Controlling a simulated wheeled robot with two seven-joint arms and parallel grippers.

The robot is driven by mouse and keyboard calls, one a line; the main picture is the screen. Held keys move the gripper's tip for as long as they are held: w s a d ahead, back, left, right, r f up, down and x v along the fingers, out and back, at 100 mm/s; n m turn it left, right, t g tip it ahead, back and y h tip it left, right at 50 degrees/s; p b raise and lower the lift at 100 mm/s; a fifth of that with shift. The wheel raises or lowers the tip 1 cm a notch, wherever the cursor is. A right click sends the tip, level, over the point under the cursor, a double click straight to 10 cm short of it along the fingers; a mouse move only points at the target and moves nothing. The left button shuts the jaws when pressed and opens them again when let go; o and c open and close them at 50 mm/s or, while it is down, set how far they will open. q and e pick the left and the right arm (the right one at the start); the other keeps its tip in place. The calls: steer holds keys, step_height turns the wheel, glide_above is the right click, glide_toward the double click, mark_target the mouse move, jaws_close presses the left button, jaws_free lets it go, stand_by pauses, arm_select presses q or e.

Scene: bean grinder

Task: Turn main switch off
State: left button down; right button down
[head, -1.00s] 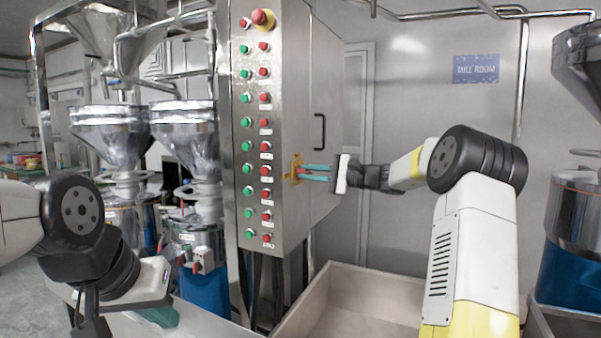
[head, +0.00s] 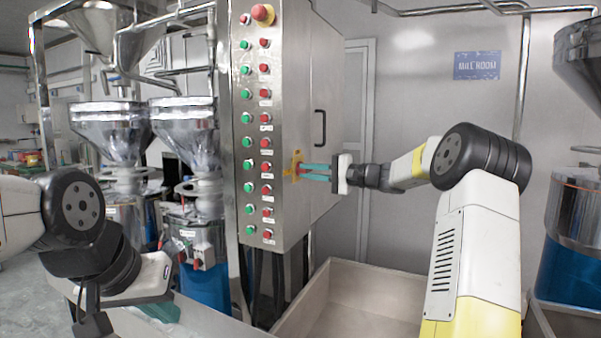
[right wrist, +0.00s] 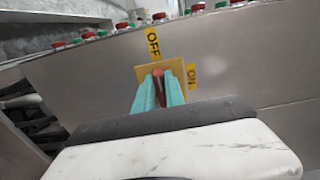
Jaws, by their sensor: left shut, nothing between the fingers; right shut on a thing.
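The main switch is a red handle (right wrist: 160,80) on a yellow plate (right wrist: 174,68), on the side face of the steel control cabinet. In the right wrist view an OFF label (right wrist: 153,43) sits above the plate and an ON label (right wrist: 192,77) to its right. My right gripper (head: 304,171) has its teal fingers shut on the red handle, one finger on each side. The fingers partly hide the handle, so its exact angle is hard to tell. My left gripper (head: 163,311) is shut and empty, low at the left, away from the cabinet.
The cabinet's front (head: 255,130) carries rows of green and red buttons, with a larger red knob (head: 263,14) on top. A black door handle (head: 319,128) is on its side face. An open bin (head: 378,280) stands below. Grinders with hoppers (head: 110,125) stand at the left.

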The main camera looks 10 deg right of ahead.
steer(key=shift+f, duration=0.1)
steer(key=c, duration=1.4)
jaws_free()
steer(key=v, duration=0.7)
steer(key=shift+s+d, duration=0.25)
steer(key=shift+d, duration=0.1)
